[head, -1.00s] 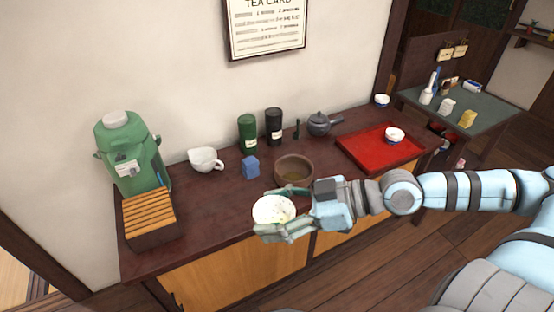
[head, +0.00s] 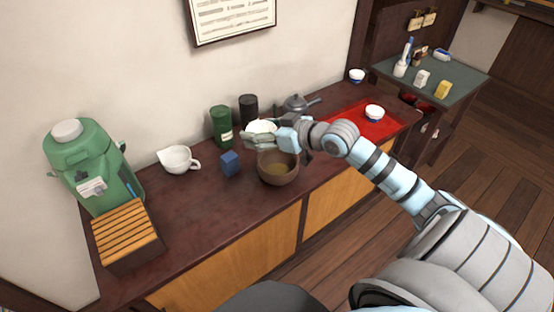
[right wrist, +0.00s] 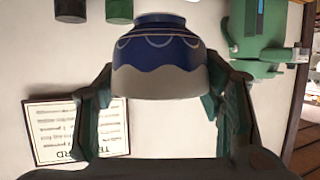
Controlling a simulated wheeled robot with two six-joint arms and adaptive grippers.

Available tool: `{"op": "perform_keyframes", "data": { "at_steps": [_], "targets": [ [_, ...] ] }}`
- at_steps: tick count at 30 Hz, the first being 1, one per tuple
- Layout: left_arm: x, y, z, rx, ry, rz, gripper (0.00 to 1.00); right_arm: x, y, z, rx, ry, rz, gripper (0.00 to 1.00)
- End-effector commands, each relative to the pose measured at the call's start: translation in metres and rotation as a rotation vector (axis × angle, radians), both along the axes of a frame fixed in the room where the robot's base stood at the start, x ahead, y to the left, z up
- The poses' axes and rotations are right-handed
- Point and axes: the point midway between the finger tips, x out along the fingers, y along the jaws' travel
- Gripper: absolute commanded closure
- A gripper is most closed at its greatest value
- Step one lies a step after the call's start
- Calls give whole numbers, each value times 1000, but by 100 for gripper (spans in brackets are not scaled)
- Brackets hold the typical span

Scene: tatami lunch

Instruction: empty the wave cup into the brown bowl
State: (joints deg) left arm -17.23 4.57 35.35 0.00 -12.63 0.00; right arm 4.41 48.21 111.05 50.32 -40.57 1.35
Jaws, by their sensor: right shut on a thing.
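My right gripper (head: 262,140) is shut on the wave cup (head: 261,127), whose pale inside shows in the head view. In the right wrist view the cup (right wrist: 168,62), blue with a white wavy band, sits between the two fingers (right wrist: 162,80); that view is upside down, and the cup looks about upright. What is in the cup cannot be made out now. The brown bowl (head: 278,177) stands on the counter just in front of the gripper, its yellowish-brown inside visible. The cup is held behind and slightly left of the bowl. My left gripper is out of view.
A green canister (head: 221,127), black canister (head: 248,107) and teapot (head: 297,103) stand behind. A red tray (head: 345,122) lies right.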

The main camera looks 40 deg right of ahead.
Motion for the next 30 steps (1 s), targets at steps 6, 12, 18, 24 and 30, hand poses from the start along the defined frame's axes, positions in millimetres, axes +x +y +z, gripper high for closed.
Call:
{"op": "perform_keyframes", "data": {
  "at_steps": [6,12,18,24,30],
  "targets": [
    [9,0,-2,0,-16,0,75,34,-38,-38,6,2,-230,69],
    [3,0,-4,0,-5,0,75,60,-49,-81,5,3,-407,69],
    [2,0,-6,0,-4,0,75,81,-29,-122,3,4,-519,69],
    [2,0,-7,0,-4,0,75,100,12,-148,2,2,-568,69],
    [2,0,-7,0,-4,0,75,109,36,-156,-4,-1,-576,69]
  ]
}}
